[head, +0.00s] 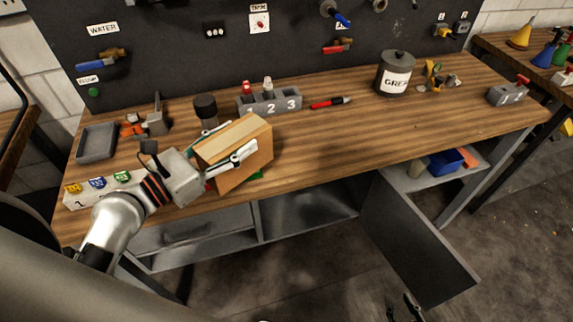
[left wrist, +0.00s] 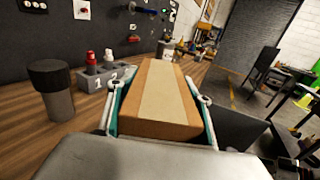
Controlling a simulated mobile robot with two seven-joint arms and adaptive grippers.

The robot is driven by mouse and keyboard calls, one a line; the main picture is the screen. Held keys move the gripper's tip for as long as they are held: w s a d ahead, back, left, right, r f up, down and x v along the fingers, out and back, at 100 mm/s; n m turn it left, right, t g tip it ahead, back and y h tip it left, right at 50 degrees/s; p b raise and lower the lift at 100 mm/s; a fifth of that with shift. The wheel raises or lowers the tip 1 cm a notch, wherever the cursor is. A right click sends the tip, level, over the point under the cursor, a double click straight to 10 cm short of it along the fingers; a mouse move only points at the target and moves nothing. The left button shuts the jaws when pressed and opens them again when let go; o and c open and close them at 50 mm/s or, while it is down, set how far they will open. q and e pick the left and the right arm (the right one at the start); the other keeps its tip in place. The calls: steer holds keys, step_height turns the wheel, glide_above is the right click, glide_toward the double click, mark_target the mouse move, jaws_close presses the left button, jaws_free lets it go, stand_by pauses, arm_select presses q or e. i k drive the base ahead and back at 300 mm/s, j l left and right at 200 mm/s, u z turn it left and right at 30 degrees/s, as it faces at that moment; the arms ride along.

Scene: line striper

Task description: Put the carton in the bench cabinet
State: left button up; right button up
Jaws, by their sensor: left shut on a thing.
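The carton (head: 254,162) is a brown cardboard box with a paler tape strip on top. My left gripper (head: 232,160) is shut on it, with one finger along each side, and holds it over the bench's front edge. In the left wrist view the carton (left wrist: 155,95) lies between both fingers. I cannot tell whether it touches the bench top. The bench cabinet (head: 305,208) is below the bench top, and its grey door (head: 420,240) stands open. The cabinet's inside is partly hidden by the bench top. My right gripper (head: 402,308) barely shows at the bottom edge.
On the wooden bench (head: 330,140) stand a numbered grey holder (head: 270,103), a dark-capped cylinder (head: 206,110), a grease can (head: 394,75) and a grey tray (head: 97,142). A shelf with a blue bin (head: 447,160) is right.

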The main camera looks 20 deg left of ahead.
mark_target(302, 198)
steer(key=k+l+u, duration=0.2)
steer(key=k+l, duration=0.2)
steer(key=l, duration=0.15)
steer(key=l+u, duration=0.1)
steer(key=l, duration=0.3)
steer(key=k+l+u, duration=0.1)
steer(key=l, duration=0.3)
steer(key=l+u, duration=0.25)
steer(key=l, duration=0.9)
steer(key=k, duration=0.05)
